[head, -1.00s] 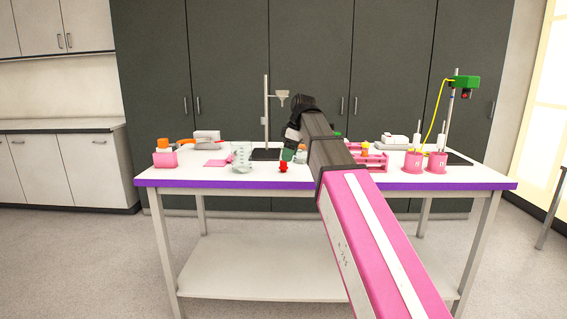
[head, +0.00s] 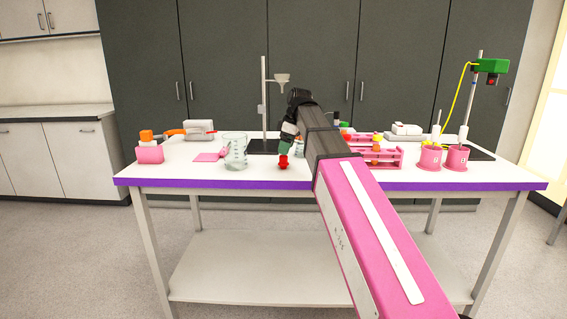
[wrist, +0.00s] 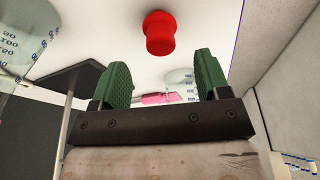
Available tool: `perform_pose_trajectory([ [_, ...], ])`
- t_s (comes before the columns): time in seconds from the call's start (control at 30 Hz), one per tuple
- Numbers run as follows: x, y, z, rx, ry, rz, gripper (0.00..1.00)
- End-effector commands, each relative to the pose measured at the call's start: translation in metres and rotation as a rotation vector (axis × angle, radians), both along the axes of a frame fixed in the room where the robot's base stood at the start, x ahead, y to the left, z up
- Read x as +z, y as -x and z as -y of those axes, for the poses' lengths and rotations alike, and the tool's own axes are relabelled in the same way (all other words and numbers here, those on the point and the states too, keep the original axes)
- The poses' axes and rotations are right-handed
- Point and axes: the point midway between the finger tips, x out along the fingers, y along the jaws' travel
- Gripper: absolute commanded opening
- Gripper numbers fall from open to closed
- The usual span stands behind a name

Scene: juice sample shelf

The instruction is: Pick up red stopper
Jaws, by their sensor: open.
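The red stopper (head: 283,162) stands on the white table top near the front edge, in the middle of the head view. In the wrist view the red stopper (wrist: 159,33) shows beyond the fingertips, roughly centred between them and apart from both. My gripper (wrist: 163,80) has two green fingers, spread open with nothing between them. In the head view my gripper (head: 286,149) points down just above the stopper.
A glass beaker (head: 236,152) stands left of the stopper. A pink rack (head: 385,160) with bottles is to the right, then two pink cups (head: 431,158). A stand with a funnel (head: 264,100) is behind. An orange-capped pink block (head: 149,154) sits far left.

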Motion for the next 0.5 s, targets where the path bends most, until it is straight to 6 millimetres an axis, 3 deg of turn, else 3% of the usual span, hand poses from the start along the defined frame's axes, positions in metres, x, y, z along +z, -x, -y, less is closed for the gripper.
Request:
perform_pose_trajectory([
  [0.27,-0.018,0.0,-0.005,0.0,0.0,0.0,0.69],
  [0.5,-0.047,0.0,-0.011,0.001,0.001,-0.001,0.69],
])
